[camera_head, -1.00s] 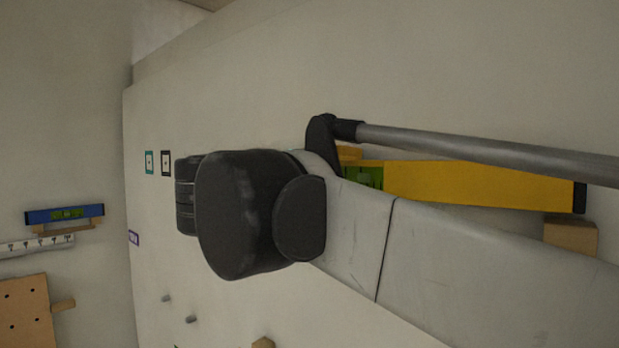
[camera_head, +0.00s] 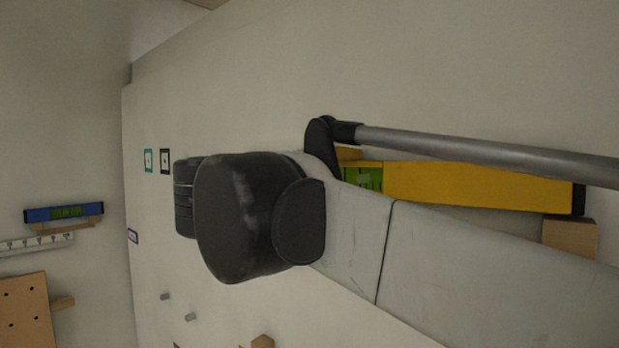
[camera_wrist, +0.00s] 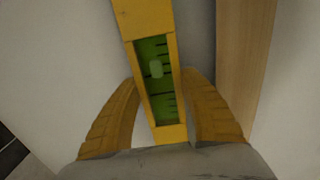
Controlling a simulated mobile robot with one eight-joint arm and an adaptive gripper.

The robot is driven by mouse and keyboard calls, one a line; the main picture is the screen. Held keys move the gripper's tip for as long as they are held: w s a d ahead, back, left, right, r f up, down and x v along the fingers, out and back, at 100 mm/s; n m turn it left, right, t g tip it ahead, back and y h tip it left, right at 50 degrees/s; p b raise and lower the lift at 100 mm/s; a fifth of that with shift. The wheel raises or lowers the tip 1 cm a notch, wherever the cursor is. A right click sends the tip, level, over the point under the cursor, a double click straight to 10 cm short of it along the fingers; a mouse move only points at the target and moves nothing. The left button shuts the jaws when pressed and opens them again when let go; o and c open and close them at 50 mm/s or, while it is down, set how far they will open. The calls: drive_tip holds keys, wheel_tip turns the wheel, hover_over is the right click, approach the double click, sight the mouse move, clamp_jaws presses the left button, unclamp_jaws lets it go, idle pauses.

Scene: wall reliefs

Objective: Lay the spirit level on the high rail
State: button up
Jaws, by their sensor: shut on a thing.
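The yellow spirit level (camera_head: 470,184) with a green window spans the right of the head view, partly hidden behind my arm. It also shows in the wrist view (camera_wrist: 146,18), running up from between the fingers. My gripper (camera_wrist: 160,78) is shut on it, one finger on each side of the green window. A wooden piece (camera_head: 569,236), perhaps the end of the high rail, shows just below the level's right end. A wooden strip (camera_wrist: 245,60) runs beside the level in the wrist view. Contact between wood and level cannot be told.
Grey pegs (camera_head: 190,317) stick out low on the main wall. The wall above the arm is bare.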

drive_tip(key=shift+f, duration=0.3)
idle(0.4)
drive_tip(key=o, duration=1.2)
